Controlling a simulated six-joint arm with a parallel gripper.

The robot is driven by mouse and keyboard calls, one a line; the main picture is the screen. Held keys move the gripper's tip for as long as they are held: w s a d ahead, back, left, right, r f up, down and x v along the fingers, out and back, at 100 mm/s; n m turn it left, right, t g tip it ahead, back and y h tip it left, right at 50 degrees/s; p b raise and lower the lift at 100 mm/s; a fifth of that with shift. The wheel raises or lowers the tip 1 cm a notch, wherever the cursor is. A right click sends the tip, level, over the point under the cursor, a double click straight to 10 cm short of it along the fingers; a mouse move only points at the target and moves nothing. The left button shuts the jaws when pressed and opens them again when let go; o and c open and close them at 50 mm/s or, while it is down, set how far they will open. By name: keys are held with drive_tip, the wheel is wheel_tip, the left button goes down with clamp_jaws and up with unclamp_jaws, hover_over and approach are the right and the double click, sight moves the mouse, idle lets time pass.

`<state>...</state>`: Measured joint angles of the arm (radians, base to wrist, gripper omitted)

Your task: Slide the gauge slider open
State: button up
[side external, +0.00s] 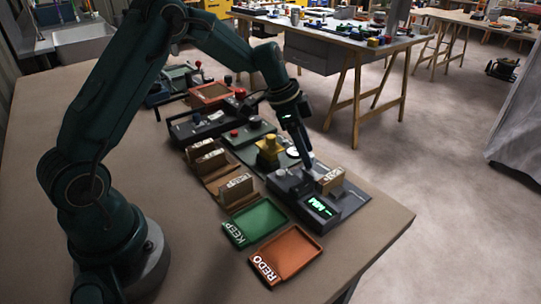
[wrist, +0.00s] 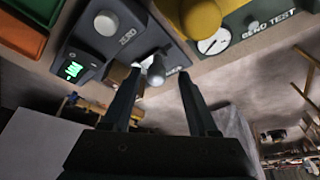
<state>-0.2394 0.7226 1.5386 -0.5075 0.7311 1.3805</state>
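The gauge (side external: 318,207) is a dark grey unit with a lit green display, near the table's front right edge. It also shows in the wrist view (wrist: 88,60), with a round grey button marked ZERO (wrist: 106,23). A pale grey knob (wrist: 156,72), which looks like the slider's handle, stands beside that button. My gripper (wrist: 160,76) is open, with one finger on each side of the knob in the picture; I cannot tell whether either touches it. In the side view my gripper (side external: 308,162) points down over the gauge. A tan block (side external: 330,180) sits at the gauge, partly hidden by the left finger in the wrist view.
The green KEEP tray (side external: 255,222) and orange REDO tray (side external: 286,254) lie in front of the gauge. Labelled tan blocks (side external: 236,190) stand in a holder to the left. A yellow knob (side external: 268,148) and a white dial (wrist: 213,42) are close behind the gauge.

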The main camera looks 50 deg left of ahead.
drive_tip(key=shift+r, duration=0.1)
drive_tip(key=v, duration=0.5)
idle(0.3)
drive_tip(key=s+d+r+t+y, duration=0.1)
drive_tip(key=s+d+r, duration=0.2)
drive_tip(key=s+r, duration=0.25)
drive_tip(key=s+d+r+t, duration=0.2)
drive_tip(key=s+d+r, duration=0.1)
drive_tip(key=s+r, duration=0.3)
drive_tip(key=s+a+f+n+y, duration=0.1)
drive_tip(key=s+f+n+y, duration=0.1)
drive_tip(key=s+f+n, duration=0.3)
drive_tip(key=s+n, duration=0.4)
drive_tip(key=s, duration=0.2)
drive_tip(key=shift+s+a+g, duration=0.25)
drive_tip(key=shift+a+g, duration=0.05)
drive_tip(key=shift+a, duration=0.05)
